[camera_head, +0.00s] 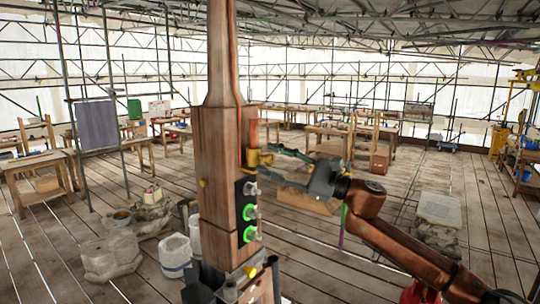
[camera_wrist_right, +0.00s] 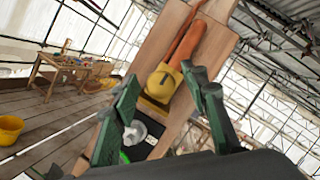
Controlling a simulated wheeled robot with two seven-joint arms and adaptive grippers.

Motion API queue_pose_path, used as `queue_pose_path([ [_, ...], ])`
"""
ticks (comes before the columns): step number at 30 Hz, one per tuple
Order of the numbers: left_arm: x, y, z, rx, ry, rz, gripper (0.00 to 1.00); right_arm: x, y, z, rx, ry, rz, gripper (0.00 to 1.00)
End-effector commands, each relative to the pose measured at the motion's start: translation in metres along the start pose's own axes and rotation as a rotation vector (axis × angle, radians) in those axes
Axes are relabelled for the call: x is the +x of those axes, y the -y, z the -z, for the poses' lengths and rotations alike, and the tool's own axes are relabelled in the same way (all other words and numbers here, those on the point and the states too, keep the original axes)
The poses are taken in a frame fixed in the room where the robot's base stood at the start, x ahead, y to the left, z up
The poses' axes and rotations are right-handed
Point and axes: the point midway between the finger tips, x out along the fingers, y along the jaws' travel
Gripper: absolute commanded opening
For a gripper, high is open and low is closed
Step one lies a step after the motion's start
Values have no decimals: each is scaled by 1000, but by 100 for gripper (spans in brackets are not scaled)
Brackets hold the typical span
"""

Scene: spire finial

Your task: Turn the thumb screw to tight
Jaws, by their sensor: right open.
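A tall wooden spire post (camera_head: 216,150) stands upright in the middle of the head view. A black panel (camera_head: 240,200) on its side carries three silver thumb screws; the top one (camera_head: 250,188) shows no green ring, while the middle (camera_head: 250,212) and bottom (camera_head: 250,235) ones are ringed in bright green. My right gripper (camera_head: 266,161) is open beside the post, above the top screw. In the right wrist view a silver screw (camera_wrist_right: 135,132) shows between the green-padded fingers, nearer the left one, with nothing gripped. My left gripper is not in view.
A yellow fitting (camera_head: 256,158) with a copper-coloured rod above it sits on the post close to my right fingertips; it also shows between the fingers in the right wrist view (camera_wrist_right: 163,83). Stone blocks and a white bucket (camera_head: 174,254) stand on the plank floor at left.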

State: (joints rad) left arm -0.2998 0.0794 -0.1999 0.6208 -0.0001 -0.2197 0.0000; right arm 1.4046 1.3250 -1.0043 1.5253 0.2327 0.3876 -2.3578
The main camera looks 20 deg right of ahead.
Motion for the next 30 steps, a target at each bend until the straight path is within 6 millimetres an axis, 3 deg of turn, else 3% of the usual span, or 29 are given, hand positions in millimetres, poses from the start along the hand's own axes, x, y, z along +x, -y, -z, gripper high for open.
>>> queue_pose_path([
  [11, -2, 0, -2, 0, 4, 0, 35, 6, 0, 1, 0, -1, 1, 40],
  [27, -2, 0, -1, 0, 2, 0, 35, 5, 0, 1, 0, -2, 2, 3],
  [30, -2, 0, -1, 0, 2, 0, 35, 5, 0, 1, 0, -2, 2, 0],
])
